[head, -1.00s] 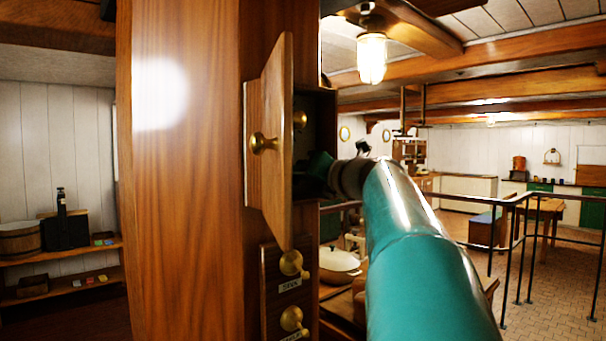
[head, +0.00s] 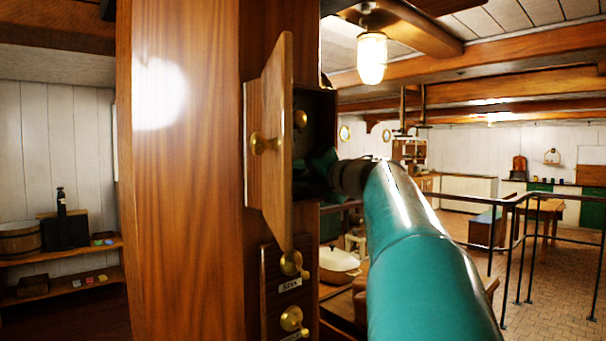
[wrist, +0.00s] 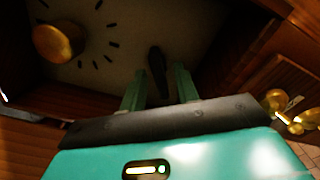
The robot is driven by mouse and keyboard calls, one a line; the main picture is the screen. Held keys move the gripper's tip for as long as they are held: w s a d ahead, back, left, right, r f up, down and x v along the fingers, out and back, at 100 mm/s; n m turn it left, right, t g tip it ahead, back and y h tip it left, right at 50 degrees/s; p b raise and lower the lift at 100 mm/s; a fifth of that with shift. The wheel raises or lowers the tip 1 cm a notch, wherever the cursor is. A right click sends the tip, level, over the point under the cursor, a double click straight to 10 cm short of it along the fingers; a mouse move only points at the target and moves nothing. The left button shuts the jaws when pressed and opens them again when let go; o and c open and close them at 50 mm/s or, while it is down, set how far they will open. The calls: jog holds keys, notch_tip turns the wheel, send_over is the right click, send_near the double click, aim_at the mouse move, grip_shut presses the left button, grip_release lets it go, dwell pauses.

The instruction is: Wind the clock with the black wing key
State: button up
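In the wrist view, a pale face with dark tick marks (wrist: 120,22) and a round brass knob (wrist: 58,43) fills the upper part. The black wing key (wrist: 157,70) is a dark narrow shape against this face, between my two teal fingers. My gripper (wrist: 160,82) is open, with a finger on each side of the key and a visible gap to each.
A second wooden panel with brass knobs (head: 291,318) and small labels sits below the open door. A thick wooden post (head: 180,220) stands to the left. Metal railings (head: 515,205) and open floor lie to the right.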

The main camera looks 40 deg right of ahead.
jog(key=s, duration=0.6)
jog(key=shift+d, duration=0.1)
